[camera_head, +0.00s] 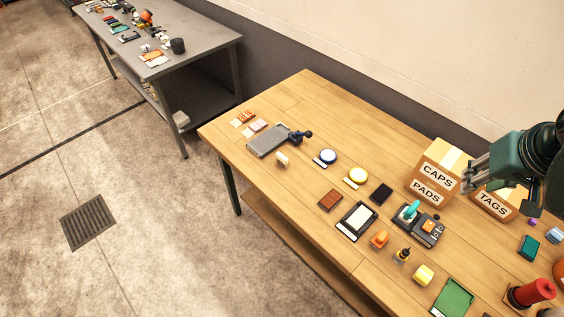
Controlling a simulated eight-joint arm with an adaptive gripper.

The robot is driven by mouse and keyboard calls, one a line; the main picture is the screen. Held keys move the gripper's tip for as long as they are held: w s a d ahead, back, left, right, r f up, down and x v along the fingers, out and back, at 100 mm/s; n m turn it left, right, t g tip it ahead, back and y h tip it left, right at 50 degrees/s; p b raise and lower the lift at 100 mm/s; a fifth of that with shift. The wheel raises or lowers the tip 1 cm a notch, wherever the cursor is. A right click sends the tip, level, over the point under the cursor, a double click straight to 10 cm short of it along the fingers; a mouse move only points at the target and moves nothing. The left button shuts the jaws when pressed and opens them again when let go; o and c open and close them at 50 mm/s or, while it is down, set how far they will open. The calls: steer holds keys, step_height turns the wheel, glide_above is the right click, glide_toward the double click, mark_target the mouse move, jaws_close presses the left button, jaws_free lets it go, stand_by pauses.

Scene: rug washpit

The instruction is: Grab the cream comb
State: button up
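A small cream piece (282,159) stands on the wooden table, just in front of a grey plate with a dark blue handled part. It may be the cream comb, but it is too small here to make out teeth. My gripper (468,179) is at the right, dark green with grey fingers, in front of the cardboard boxes in this view. It is far to the right of the cream piece, and nothing shows held in it. The gap between its fingers is not clear.
A grey table (205,50) stands farther back.

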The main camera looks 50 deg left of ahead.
steer(key=w+a+f+n+g, duration=0.1)
steer(key=w+a+f+n, duration=0.1)
steer(key=a, duration=0.6)
steer(key=w+a+f+n+g, duration=0.1)
steer(key=w+a+f+n, duration=0.1)
steer(key=a, duration=0.6)
steer(key=n+g+h+b, duration=0.2)
steer(key=n+g, duration=0.1)
steer(key=n, duration=0.5)
glide_above(282, 155)
step_height(282, 155, down, 23)
steer(key=shift+d+f, duration=0.1)
steer(key=shift+f, duration=0.05)
steer(key=shift+s+f, duration=0.15)
steer(key=shift+f, duration=0.15)
steer(key=shift+f, duration=1.15)
steer(key=shift+f, duration=0.15)
